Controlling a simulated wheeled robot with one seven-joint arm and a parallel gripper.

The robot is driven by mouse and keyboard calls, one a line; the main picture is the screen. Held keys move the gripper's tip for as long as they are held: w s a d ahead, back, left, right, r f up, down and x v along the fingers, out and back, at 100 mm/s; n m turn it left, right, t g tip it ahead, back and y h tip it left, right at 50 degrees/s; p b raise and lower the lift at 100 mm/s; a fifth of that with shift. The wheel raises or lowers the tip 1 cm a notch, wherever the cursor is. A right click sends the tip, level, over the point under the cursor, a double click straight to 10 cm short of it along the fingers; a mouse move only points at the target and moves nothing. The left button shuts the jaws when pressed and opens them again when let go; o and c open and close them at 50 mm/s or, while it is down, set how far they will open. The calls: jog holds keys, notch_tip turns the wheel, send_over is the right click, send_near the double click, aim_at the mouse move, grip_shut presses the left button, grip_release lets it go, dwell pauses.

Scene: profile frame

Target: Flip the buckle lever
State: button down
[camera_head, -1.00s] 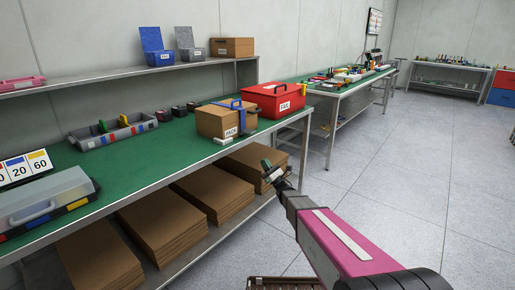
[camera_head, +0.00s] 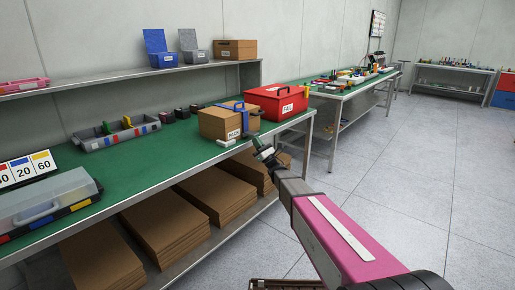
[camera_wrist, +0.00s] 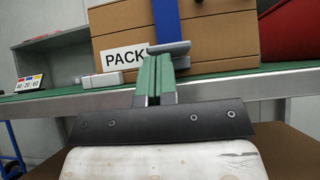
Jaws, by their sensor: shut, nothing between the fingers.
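A cardboard box (camera_head: 222,122) labelled PACK stands at the front edge of the green bench, with a blue strap (camera_head: 243,118) round it. In the wrist view the strap (camera_wrist: 166,22) runs down the front of the box (camera_wrist: 220,38). A grey plate-like buckle lever (camera_wrist: 168,48) sticks out low on the strap. My gripper (camera_head: 261,149) is just off the bench edge in front of the box. In the wrist view its green fingers (camera_wrist: 154,66) are together and empty, their tips close under the lever. I cannot tell whether they touch it.
A red case (camera_head: 276,102) stands right behind the box. A small pale grey block (camera_head: 225,142) lies left of the box's front. The metal bench edge (camera_wrist: 60,103) runs below the fingers. Stacked cardboard (camera_head: 205,215) fills the lower shelf. The floor to the right is clear.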

jog(key=shift+s+d+r+g+h, duration=0.15)
jog(key=shift+r+g+h, duration=0.15)
jog(key=shift+r+h, duration=0.2)
dwell(0.5)
jog(key=shift+w+a+r+g+h, duration=0.3)
jog(key=shift+r+g+h, duration=0.5)
jog(key=shift+r+h, duration=0.4)
jog(key=shift+w+a+r+g+h, duration=0.3)
jog(key=shift+r+g+h, duration=0.55)
jog(key=shift+r, duration=0.55)
jog(key=shift+w+a+r+g+h, duration=0.2)
jog(key=shift+a+r+g+h, duration=0.15)
jog(key=shift+r+g+h, duration=0.65)
jog(key=shift+r+t, duration=0.25)
jog(key=shift+r, duration=0.05)
jog(key=shift+s, duration=0.1)
